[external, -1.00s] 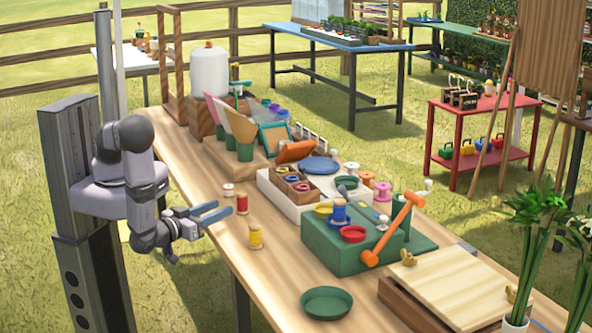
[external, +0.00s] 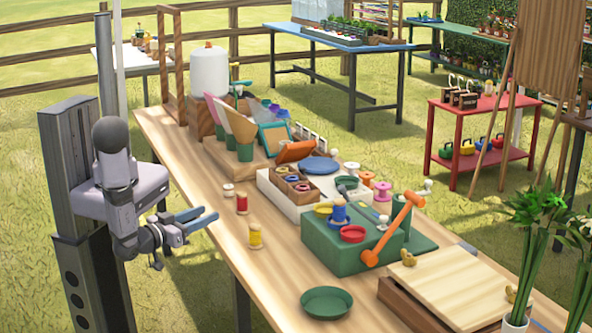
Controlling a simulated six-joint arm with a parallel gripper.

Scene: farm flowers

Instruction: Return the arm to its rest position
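My gripper (external: 205,217) is at the left, held just off the near left edge of the wooden table (external: 272,285). Its two blue fingers point right toward the table, with a gap between them, and nothing shows in that gap. My arm is folded close to its dark post. A red spool (external: 242,203) and a yellow spool (external: 255,236) stand on the table a short way right of the fingertips, apart from them. A small pale spool (external: 228,190) stands behind the red one.
A green block (external: 335,250) with dishes, a blue spool and an orange hammer-shaped piece (external: 395,229) stands mid-table. A green dish (external: 327,302) lies in front. A white tray (external: 300,208) and cones in green cups (external: 240,143) stand farther back. Free grass lies left of the table.

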